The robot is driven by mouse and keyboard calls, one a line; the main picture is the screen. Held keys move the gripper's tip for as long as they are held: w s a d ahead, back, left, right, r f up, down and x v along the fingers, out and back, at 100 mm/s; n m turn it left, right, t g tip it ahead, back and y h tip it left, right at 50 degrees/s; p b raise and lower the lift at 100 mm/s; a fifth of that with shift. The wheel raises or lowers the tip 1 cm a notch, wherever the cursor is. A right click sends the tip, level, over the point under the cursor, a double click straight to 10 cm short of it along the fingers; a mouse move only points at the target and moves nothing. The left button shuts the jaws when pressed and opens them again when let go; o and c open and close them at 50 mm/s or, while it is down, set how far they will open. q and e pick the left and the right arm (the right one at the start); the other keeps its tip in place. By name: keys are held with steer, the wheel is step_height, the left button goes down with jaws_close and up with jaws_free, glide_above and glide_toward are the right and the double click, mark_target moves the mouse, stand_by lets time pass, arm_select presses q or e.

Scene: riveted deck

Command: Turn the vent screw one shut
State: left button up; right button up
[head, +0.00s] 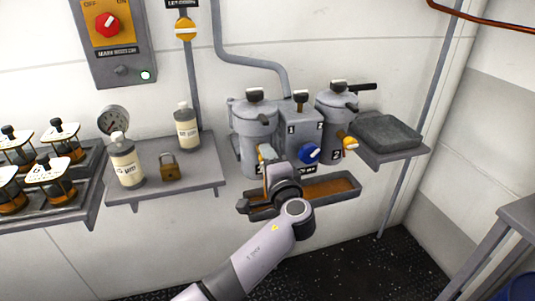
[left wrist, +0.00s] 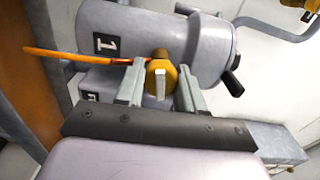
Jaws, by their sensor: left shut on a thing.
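Housing one (head: 254,125) is a grey canister on the wall with a dark top knob; its "1" label shows in the left wrist view (left wrist: 104,44). Vent screw one (left wrist: 162,66) is a small brass-yellow piece with a pale bar in front. My left gripper (left wrist: 161,84) has a finger on either side of it and is shut on it. In the head view my left gripper (head: 266,156) reaches the front of housing one and mostly hides the screw. How far the screw is turned cannot be told. My right gripper is not in view.
A blue selector knob (head: 309,153) sits right of my gripper, between housing one and housing two (head: 336,108). A yellow-orange fitting (head: 350,143) is on housing two. A drip tray (head: 345,193) with brown contents lies below. A shelf (head: 205,172) with bottles and a padlock is left.

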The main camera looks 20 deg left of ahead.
arm_select(q)
steer(key=shift+r+m+p, duration=0.15)
steer(key=shift+m+p, duration=0.3)
steer(key=shift+m, duration=0.75)
steer(key=o, duration=1)
steer(key=shift+w, duration=0.1)
steer(key=shift+o, duration=0.2)
steer(key=shift+s+d+f, duration=0.2)
steer(key=shift+s, duration=0.15)
steer(key=v, duration=0.6)
steer(key=shift+s, duration=0.15)
